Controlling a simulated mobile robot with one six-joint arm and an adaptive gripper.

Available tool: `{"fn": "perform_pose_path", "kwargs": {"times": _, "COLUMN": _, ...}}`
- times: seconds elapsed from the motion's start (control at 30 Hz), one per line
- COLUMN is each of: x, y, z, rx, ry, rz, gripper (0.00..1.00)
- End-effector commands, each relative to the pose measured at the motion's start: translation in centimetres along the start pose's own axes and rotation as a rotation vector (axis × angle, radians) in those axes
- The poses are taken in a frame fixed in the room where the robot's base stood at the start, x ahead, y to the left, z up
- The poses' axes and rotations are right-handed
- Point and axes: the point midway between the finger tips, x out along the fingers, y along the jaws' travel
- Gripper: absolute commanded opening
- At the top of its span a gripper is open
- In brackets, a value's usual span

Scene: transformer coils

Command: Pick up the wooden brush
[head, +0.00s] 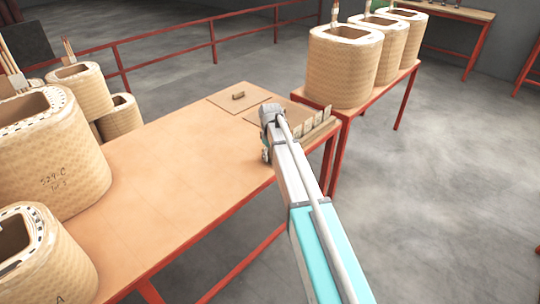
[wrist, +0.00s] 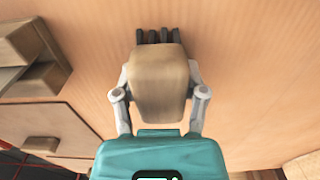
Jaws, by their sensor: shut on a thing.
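In the wrist view, a pale wooden block-shaped piece, which I take for the wooden brush (wrist: 158,85), sits between the grey fingers of my gripper (wrist: 158,98). The fingers are shut on its two sides. Several short dark prongs show at its far end; I cannot tell whether they are bristles or fingertips. The tan table top lies behind it; the gap to the table is hard to judge. In the head view my gripper (head: 267,150) is at the table's right part, mostly hidden by my arm, and the brush cannot be made out there.
A small wooden block (head: 238,95) lies on a thin board (head: 232,103) at the table's far end. Several upright wooden pieces (head: 316,123) stand close to the right of my gripper. Large coils (head: 45,150) crowd the left; more coils (head: 343,65) stand behind. The table's middle (head: 180,165) is clear.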

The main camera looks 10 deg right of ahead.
Motion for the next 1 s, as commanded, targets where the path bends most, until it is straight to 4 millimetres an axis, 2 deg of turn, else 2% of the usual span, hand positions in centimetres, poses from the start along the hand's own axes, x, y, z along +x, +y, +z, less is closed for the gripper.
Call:
{"fn": "perform_pose_path", "kwargs": {"times": 0.03, "x": 0.0, "y": 0.0, "z": 0.0, "rx": 0.000, "ry": 0.000, "rz": 0.000, "gripper": 0.21}}
{"fn": "perform_pose_path", "kwargs": {"times": 0.1, "x": 0.0, "y": 0.0, "z": 0.0, "rx": 0.000, "ry": 0.000, "rz": 0.000, "gripper": 0.08}}
{"fn": "perform_pose_path", "kwargs": {"times": 0.13, "x": 0.0, "y": 0.0, "z": 0.0, "rx": 0.000, "ry": 0.000, "rz": 0.000, "gripper": 0.07}}
{"fn": "perform_pose_path", "kwargs": {"times": 0.17, "x": 0.0, "y": 0.0, "z": 0.0, "rx": 0.000, "ry": 0.000, "rz": 0.000, "gripper": 0.00}}
{"fn": "perform_pose_path", "kwargs": {"times": 0.63, "x": -0.7, "y": 0.0, "z": 0.0, "rx": 0.000, "ry": 0.000, "rz": 0.000, "gripper": 0.00}}
{"fn": "perform_pose_path", "kwargs": {"times": 1.0, "x": -3.7, "y": 0.1, "z": 0.0, "rx": 0.001, "ry": 0.000, "rz": 0.000, "gripper": 0.00}}
